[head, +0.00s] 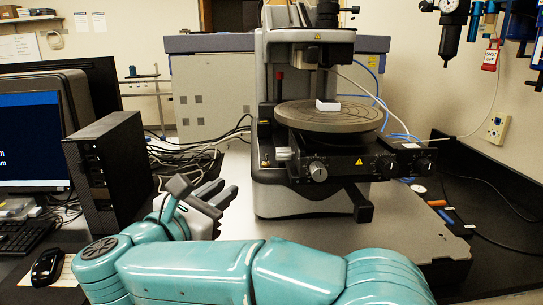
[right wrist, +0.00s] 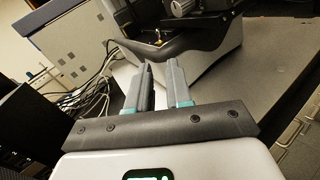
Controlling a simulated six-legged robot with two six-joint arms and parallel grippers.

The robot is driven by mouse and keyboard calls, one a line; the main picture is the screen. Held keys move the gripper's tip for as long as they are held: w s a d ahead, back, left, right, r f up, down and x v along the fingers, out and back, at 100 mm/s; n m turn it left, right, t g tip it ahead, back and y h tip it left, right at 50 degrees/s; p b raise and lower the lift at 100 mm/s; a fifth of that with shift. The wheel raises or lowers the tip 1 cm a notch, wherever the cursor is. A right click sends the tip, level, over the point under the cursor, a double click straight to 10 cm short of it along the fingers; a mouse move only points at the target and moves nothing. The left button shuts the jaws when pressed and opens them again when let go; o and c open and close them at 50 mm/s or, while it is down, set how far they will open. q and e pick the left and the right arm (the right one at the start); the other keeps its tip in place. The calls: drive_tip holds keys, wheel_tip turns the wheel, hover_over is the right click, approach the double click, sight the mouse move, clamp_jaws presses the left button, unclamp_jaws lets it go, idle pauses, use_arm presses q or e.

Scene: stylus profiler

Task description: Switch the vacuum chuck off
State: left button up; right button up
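The vacuum chuck is a round grey grooved disc (head: 300,116) on the profiler's stage, with a small white block (head: 327,105) on it. Below it is a black stage front with a silver knob (head: 318,171). A smaller black box (head: 408,146) sits at its right end, where blue tubing and a pale cable run. I cannot tell which control is the vacuum switch. My right gripper (head: 207,188) is left of the profiler's base, apart from it. In the right wrist view its two fingers (right wrist: 162,82) are apart, with nothing between them. My left gripper is not in view.
A black computer tower (head: 110,175) and monitor (head: 32,130) stand at the left, with loose cables (head: 190,155) behind. Small tools (head: 440,205) lie at the right of the grey base plate.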

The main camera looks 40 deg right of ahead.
drive_tip(key=p, duration=0.4)
approach(266, 158)
drive_tip(key=x, duration=0.9)
drive_tip(key=shift+w, duration=0.1)
clamp_jaws()
